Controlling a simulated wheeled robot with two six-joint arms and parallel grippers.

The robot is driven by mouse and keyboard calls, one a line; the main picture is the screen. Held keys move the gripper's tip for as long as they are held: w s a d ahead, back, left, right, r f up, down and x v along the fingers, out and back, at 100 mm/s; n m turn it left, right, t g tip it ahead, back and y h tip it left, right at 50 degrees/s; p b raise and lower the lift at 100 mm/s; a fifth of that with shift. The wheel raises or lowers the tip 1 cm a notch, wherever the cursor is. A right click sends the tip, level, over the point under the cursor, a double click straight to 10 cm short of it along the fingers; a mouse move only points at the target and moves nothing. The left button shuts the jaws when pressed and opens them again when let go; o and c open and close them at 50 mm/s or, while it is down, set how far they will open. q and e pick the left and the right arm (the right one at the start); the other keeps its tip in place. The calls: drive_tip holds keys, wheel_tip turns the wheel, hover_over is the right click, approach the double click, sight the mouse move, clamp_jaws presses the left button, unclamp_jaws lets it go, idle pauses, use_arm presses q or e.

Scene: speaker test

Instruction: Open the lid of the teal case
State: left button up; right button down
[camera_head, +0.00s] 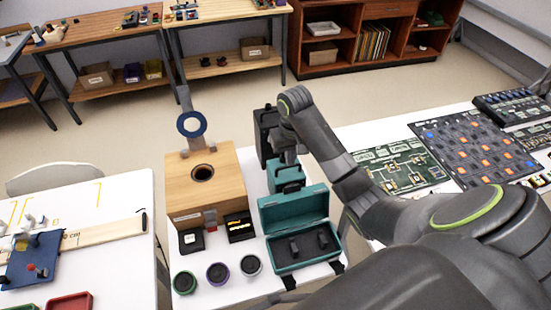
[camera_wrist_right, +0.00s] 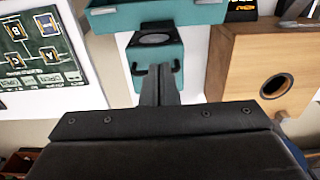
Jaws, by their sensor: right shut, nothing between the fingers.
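The teal case (camera_head: 285,268) stands open on the white table in the head view. Its lid (camera_head: 293,208) is raised at the back, and dark pieces lie inside. The case shows partly at the top of the right wrist view (camera_wrist_right: 155,17). My right gripper (camera_head: 289,157) is behind the raised lid, above a smaller teal block (camera_head: 285,178). That block, with a dark round top, also shows just past the fingers in the wrist view (camera_wrist_right: 157,55). The right gripper's fingers (camera_wrist_right: 160,72) are together and empty. I see no left gripper.
A wooden box (camera_head: 222,183) with a round hole stands left of the case. A blue ring (camera_head: 191,124) on a grey upright rises behind it. Three dark round pieces (camera_head: 217,272) sit at the front left. A green circuit board (camera_head: 403,167) lies to the right.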

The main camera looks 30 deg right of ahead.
sight(291, 188)
wheel_tip(291, 188, down, 10)
drive_tip(key=b, duration=0.7)
drive_tip(key=shift+r, duration=0.15)
use_arm(q)
wheel_tip(291, 188, down, 7)
drive_tip(key=s, duration=0.2)
drive_tip(key=shift+a+f, duration=0.15)
drive_tip(key=shift+f, duration=0.05)
use_arm(e)
drive_tip(key=shift+s, duration=0.1)
drive_tip(key=shift+s+a+r+t+p, duration=0.25)
drive_tip(key=shift+s+t+p, duration=0.25)
drive_tip(key=shift+t+p, duration=0.35)
drive_tip(key=shift+s+a+r+t+h+p, duration=0.2)
drive_tip(key=shift+s+r+t+p, duration=0.2)
drive_tip(key=shift+s+t+p, duration=0.15)
drive_tip(key=shift+s+a+r+t+h+p, duration=0.1)
drive_tip(key=shift+s+r+t+h+p, duration=0.1)
drive_tip(key=shift+s+r+t+p, duration=0.35)
drive_tip(key=shift+s+f, duration=0.15)
drive_tip(key=shift+s, duration=0.1)
use_arm(q)
drive_tip(key=r, duration=0.2)
drive_tip(key=s+r, duration=0.1)
drive_tip(key=r, duration=0.1)
drive_tip(key=shift+a, duration=0.2)
use_arm(e)
drive_tip(key=shift+f, duration=0.15)
